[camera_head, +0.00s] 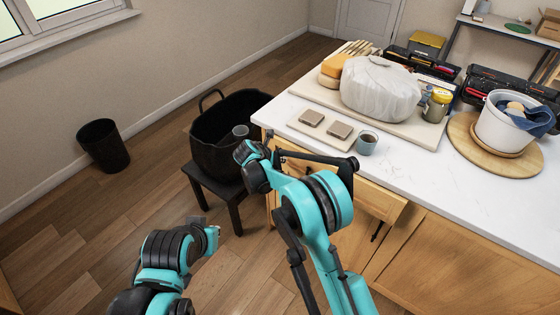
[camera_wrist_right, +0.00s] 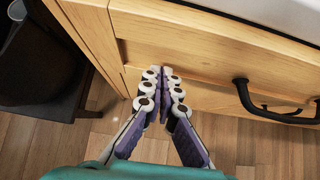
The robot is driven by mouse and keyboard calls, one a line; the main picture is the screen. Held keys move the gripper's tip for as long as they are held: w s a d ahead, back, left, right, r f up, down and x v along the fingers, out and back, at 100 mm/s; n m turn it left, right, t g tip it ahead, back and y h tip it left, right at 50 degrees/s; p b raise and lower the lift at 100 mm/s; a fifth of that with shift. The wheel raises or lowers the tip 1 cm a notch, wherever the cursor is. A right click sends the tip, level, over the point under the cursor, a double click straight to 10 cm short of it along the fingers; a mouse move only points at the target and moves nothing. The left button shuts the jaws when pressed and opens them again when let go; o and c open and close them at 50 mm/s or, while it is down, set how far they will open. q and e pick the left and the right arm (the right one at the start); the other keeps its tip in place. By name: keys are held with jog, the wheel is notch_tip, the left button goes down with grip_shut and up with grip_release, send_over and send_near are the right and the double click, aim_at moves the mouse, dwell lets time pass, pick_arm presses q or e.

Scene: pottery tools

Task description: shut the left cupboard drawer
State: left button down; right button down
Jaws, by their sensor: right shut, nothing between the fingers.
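The left cupboard drawer (camera_head: 382,203) has a pale wooden front below the white counter. In the head view its right end stands out a little from the cupboard, and my right arm covers much of it. In the right wrist view the drawer front (camera_wrist_right: 215,92) fills the upper middle, with a black bar handle (camera_wrist_right: 270,105) to the right. My right gripper (camera_wrist_right: 163,75) is shut and empty, its tips close before the left part of the front; I cannot tell if they touch. My left gripper (camera_head: 212,234) is low at left, away from the cupboard; its jaws are unclear.
A black basket (camera_head: 213,145) stands on a dark stool (camera_head: 234,197) left of the cupboard. A dark bin (camera_head: 103,146) stands by the wall. A grey cup (camera_head: 366,144) and a wrapped clay lump (camera_head: 378,88) are on the counter.

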aim_at(286, 151)
jog(key=w+d, duration=0.1)
jog(key=w, duration=0.1)
jog(key=w+d, duration=0.2)
pick_arm(q)
jog(key=shift+s+a, duration=0.1)
pick_arm(e)
jog(key=shift+w+r, duration=0.1)
jog(key=shift+w, duration=0.05)
